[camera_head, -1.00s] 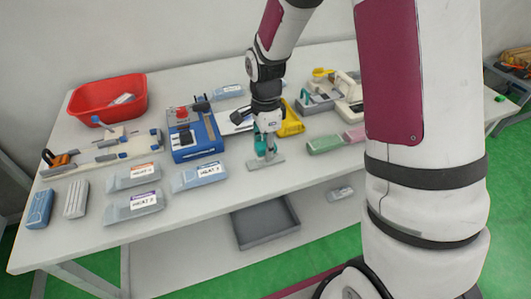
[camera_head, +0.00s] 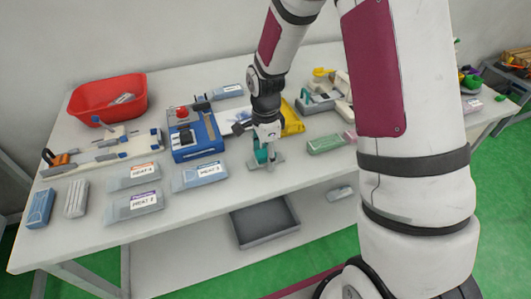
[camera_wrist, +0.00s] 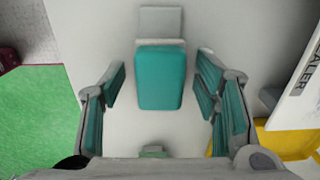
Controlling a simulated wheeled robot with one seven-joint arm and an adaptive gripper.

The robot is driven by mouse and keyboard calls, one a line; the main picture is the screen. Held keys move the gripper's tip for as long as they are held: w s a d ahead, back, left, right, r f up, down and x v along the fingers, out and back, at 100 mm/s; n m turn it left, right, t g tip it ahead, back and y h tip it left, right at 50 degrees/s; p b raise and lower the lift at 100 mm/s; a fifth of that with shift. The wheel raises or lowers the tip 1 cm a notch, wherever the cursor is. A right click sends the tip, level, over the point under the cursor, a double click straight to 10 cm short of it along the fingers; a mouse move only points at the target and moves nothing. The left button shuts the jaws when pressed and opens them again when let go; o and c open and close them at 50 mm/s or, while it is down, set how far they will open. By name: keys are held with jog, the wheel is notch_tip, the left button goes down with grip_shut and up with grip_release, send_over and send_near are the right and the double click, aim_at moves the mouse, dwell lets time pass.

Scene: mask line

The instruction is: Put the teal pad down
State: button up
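The teal pad (camera_wrist: 160,78) is a rounded block in the middle of the wrist view, over the pale table top. A grey flat piece (camera_wrist: 161,22) shows directly behind it. My gripper (camera_wrist: 163,92) is open, with one finger to each side of the pad and a clear gap on both sides. The fingers have teal inner faces too. In the head view my gripper (camera_head: 264,157) is low over the front part of the table, at a small grey piece (camera_head: 277,164); there I cannot tell the pad from the teal fingers.
Left of my gripper lie labelled packs (camera_head: 200,175) and a blue device (camera_head: 197,138). A yellow tray (camera_head: 292,120) is behind it, a green block (camera_head: 325,145) to its right. A red bin (camera_head: 108,98) stands back left. The table's front edge is close.

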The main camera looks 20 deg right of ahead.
aim_at(266, 152)
notch_tip(266, 152, up, 12)
jog(key=r, duration=0.1)
jog(key=s+r+n+t, duration=0.2)
jog(key=s+r+n, duration=0.6)
jog(key=s+r, duration=0.3)
jog(key=s+r+n+t, duration=0.2)
jog(key=s+n, duration=0.8)
jog(key=s, duration=0.4)
jog(key=shift+d+r, duration=0.15)
jog(key=shift+r, duration=0.15)
jog(key=shift+s, duration=0.1)
jog(key=shift+r+p, duration=0.45)
jog(key=shift+r, duration=0.05)
jog(key=shift+o, duration=0.5)
